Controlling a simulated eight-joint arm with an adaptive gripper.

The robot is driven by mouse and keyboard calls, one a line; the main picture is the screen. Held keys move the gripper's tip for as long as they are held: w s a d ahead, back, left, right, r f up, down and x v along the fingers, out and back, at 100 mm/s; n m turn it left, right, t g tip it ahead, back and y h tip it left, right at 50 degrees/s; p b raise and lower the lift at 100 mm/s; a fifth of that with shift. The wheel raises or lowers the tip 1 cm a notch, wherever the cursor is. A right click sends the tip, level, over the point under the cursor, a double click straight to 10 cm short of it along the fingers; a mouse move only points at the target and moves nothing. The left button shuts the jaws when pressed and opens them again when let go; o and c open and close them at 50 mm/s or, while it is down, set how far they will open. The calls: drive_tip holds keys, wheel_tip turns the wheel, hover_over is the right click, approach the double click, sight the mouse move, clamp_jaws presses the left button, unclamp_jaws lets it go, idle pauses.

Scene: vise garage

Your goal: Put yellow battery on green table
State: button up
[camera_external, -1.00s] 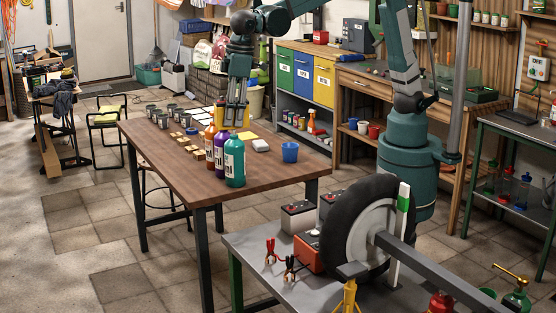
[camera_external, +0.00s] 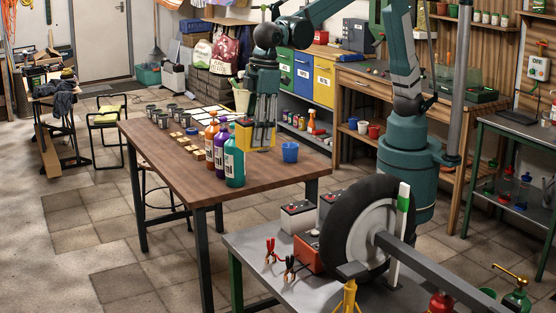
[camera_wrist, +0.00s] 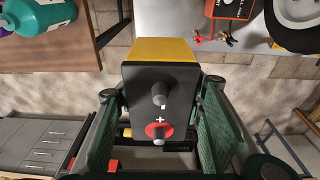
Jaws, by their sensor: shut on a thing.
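On the grey top are a wheel (camera_external: 345,235), white and red batteries (camera_external: 298,216) and red and black clamps (camera_external: 270,252); its front left is bare. Another green-framed table (camera_external: 520,127) is at right.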

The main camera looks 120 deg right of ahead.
hover_over(256, 241)
wheel_tip(256, 241, down, 23)
drive_tip(key=shift+s, duration=0.3)
idle(0.5)
drive_tip(key=shift+f+b, duration=0.7)
drive_tip(key=shift+f, duration=2.45)
drive_tip(key=shift+f+b, duration=0.45)
drive_tip(key=shift+f, duration=1.4)
drive_tip(key=shift+f, duration=0.15)
drive_tip(key=o, duration=1.5)
